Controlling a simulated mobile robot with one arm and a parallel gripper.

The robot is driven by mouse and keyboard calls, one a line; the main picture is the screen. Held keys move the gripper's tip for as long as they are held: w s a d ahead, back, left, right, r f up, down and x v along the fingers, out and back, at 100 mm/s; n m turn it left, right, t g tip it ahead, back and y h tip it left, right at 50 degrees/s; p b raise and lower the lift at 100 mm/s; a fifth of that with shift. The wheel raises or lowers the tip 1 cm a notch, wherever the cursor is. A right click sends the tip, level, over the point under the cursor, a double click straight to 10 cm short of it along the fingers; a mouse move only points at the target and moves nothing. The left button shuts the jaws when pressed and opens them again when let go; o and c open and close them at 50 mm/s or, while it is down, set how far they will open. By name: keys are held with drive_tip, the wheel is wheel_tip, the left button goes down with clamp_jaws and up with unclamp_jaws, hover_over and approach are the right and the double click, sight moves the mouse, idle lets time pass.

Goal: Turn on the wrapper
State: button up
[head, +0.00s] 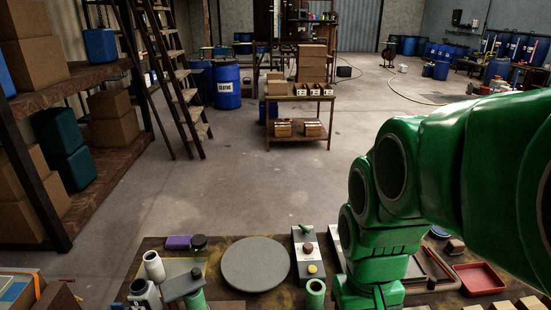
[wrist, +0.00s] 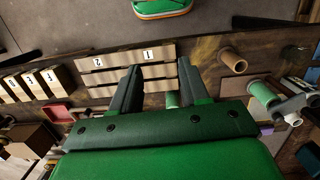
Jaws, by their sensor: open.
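A round grey disc (head: 255,264) lies flat on the workbench in the head view, possibly the wrapper's turntable. Just right of it stands a grey control box (head: 308,257) with a green lever on top, a red-brown knob and a yellow knob. I cannot tell from its markings whether it belongs to the wrapper, nor whether it is on. My gripper (wrist: 158,66) is open and empty in the wrist view, above pale slats (wrist: 125,65) labelled 1 and 2. In the head view my arm hides the bench right of the box, and the fingertips do not show.
A green cylinder (head: 315,293) stands in front of the box. White bottles (head: 153,266), a dark jar (head: 199,247) and a purple block (head: 178,242) are left of the disc. A red tray (head: 480,279) is at the right. Open floor lies beyond the bench.

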drive_tip(key=w+d+n, duration=0.1)
drive_tip(key=w+n, duration=0.1)
drive_tip(key=w, duration=1.5)
drive_tip(key=n+t+h, duration=0.2)
drive_tip(key=n+t, duration=0.1)
drive_tip(key=n, duration=0.2)
hover_over(306, 229)
drive_tip(key=a, duration=0.1)
drive_tip(key=s+a+f+x, duration=0.1)
drive_tip(key=a+x, duration=0.1)
drive_tip(key=x, duration=0.8)
drive_tip(key=s+a+x, duration=0.1)
drive_tip(key=a+x, duration=0.1)
drive_tip(key=x, duration=0.8)
drive_tip(key=shift+s+x, duration=0.2)
drive_tip(key=shift+x, duration=1.1)
drive_tip(key=shift+s+x, duration=0.2)
drive_tip(key=shift+x, duration=1.1)
drive_tip(key=shift+s+x, duration=0.25)
drive_tip(key=shift+x, duration=1.05)
drive_tip(key=shift+a+f, duration=0.1)
drive_tip(key=shift+a, duration=0.1)
drive_tip(key=shift+c, duration=0.2)
clamp_jaws()
